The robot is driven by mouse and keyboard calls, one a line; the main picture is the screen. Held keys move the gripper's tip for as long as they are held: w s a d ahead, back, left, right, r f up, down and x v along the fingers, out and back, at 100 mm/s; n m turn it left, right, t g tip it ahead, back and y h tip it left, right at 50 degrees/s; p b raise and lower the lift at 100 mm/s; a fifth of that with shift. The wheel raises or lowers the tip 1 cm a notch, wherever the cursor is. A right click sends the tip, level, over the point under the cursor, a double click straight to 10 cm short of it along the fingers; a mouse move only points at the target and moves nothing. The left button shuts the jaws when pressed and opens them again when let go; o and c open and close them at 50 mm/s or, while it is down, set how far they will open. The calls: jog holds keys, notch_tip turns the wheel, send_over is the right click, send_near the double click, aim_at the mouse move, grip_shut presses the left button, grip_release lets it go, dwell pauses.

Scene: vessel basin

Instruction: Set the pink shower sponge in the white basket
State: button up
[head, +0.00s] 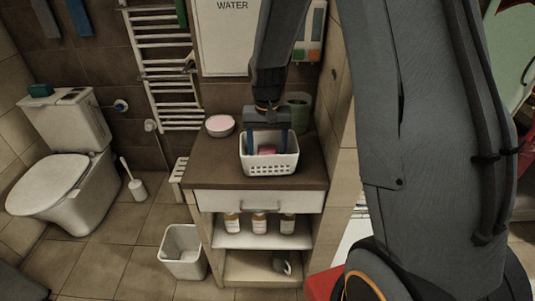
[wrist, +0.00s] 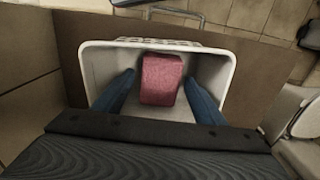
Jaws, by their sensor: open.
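The pink shower sponge (wrist: 162,79) lies inside the white basket (wrist: 232,52), on its floor toward the middle. In the head view the sponge (head: 266,150) shows as a small pink patch inside the basket (head: 268,169), which stands on the dark top of a cabinet. My gripper (head: 268,146) reaches down into the basket from above. In the wrist view its two blue fingers (wrist: 160,98) are spread on either side of the sponge, with a gap visible on each side. The gripper is open and holds nothing.
A pink-and-white round container (head: 220,125) stands left of the basket, and a green cup (head: 298,112) stands behind it to the right. The cabinet top (head: 211,177) has free room at its left front. Several bottles (head: 259,222) stand on the shelf below.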

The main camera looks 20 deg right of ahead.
aim_at(267, 152)
notch_tip(267, 152, up, 11)
jog(key=b, duration=0.2)
jog(key=s+f+n, duration=0.1)
jog(key=s+f, duration=0.2)
jog(key=s, duration=0.5)
jog(key=s+f+n+t, duration=0.1)
jog(key=s+f+n, duration=0.1)
jog(key=s, duration=0.7)
jog(key=shift+s+f+n, duration=0.15)
jog(key=shift+f+n, duration=0.15)
jog(key=shift+f, duration=0.5)
